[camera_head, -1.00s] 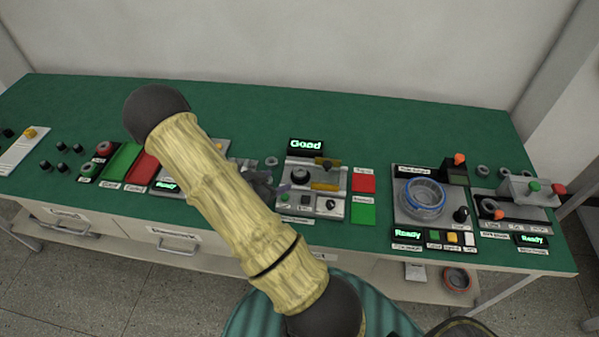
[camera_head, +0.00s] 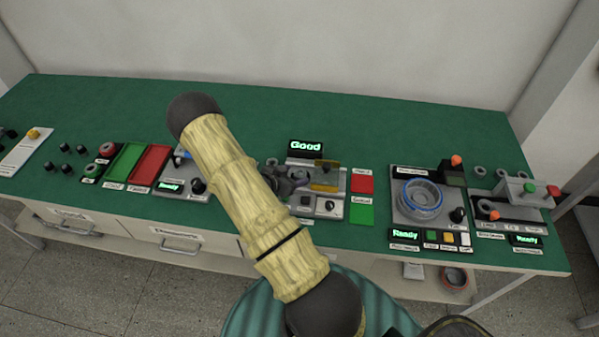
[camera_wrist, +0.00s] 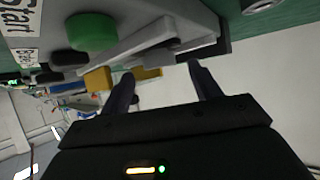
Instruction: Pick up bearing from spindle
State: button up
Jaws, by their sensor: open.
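My gripper (camera_head: 290,180) is at the left side of the middle station under the "Good" screen (camera_head: 305,147). It covers the spot where a dark round part showed earlier, so the spindle and any bearing on it are hidden in the head view. In the wrist view my gripper (camera_wrist: 160,73) is open, with two dark fingers apart. No bearing can be made out clearly between them. A yellow piece (camera_wrist: 146,73) of a station shows beyond the fingers, and a green button (camera_wrist: 91,31) lies to the left.
A red pad (camera_head: 362,181) and a green pad (camera_head: 361,211) lie right of the station. Farther right is a station with a blue-rimmed ring (camera_head: 420,197). A red tray (camera_head: 150,165) and a green tray (camera_head: 124,163) are left. The back of the green table (camera_head: 400,130) is clear.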

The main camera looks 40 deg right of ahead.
aim_at(296, 176)
jog(key=shift+x, duration=1.05)
jog(key=c, duration=1.1)
jog(key=shift+r, duration=0.1)
notch_tip(296, 176, up, 10)
jog(key=shift+f+b, duration=0.1)
jog(key=shift+b, duration=0.7)
